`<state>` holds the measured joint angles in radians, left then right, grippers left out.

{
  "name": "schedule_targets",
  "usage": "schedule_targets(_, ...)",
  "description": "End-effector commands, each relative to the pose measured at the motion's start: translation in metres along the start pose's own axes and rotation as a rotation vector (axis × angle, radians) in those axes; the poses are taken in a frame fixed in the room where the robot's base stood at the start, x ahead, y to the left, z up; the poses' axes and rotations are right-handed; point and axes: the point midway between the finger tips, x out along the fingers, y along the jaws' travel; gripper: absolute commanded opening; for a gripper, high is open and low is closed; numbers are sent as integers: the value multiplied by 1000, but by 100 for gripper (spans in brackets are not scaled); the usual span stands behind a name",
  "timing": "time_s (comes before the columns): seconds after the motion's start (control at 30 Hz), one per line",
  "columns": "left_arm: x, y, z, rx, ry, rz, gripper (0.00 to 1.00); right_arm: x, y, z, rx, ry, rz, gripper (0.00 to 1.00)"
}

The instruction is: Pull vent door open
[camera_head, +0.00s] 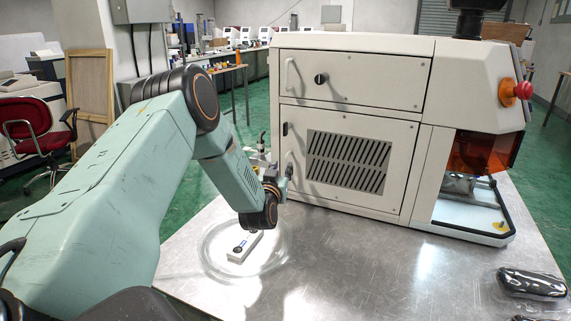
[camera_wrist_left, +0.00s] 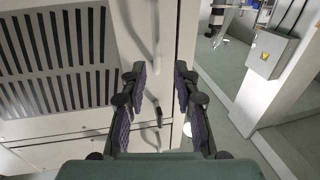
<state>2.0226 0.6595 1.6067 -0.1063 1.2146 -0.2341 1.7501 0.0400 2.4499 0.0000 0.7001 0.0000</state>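The vent door (camera_head: 398,165) is the slotted lower panel of the white machine and looks shut. Its slots (camera_wrist_left: 62,60) fill the left of the left wrist view. A pale curved handle (camera_wrist_left: 143,35) runs along its edge, with a small black latch (camera_wrist_left: 158,112) close by. In the head view my left gripper (camera_head: 284,180) is at the door's left edge, by the handle, and partly hides it. In the left wrist view its fingers (camera_wrist_left: 160,72) are spread apart, with the handle beyond the tips. I cannot tell whether they touch it. My right gripper is not in view.
A shiny black object (camera_head: 532,283) lies at the table's right. The metal table (camera_head: 380,275) before the door is mostly clear.

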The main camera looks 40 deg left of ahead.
Motion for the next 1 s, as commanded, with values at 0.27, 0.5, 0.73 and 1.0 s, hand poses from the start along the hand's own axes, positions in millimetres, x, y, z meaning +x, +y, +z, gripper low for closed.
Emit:
schedule_targets(0.27, 36, 0, 1, 3, 2, 2, 30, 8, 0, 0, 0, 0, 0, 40)
schedule_targets(0.5, 52, 0, 0, 1, 1, 1, 30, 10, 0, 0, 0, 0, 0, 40)
schedule_targets(0.73, 55, 0, 0, 1, -1, 2, 30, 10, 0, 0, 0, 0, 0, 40)
schedule_targets(1.0, 54, 0, 0, 1, 0, 2, 13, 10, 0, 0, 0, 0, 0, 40)
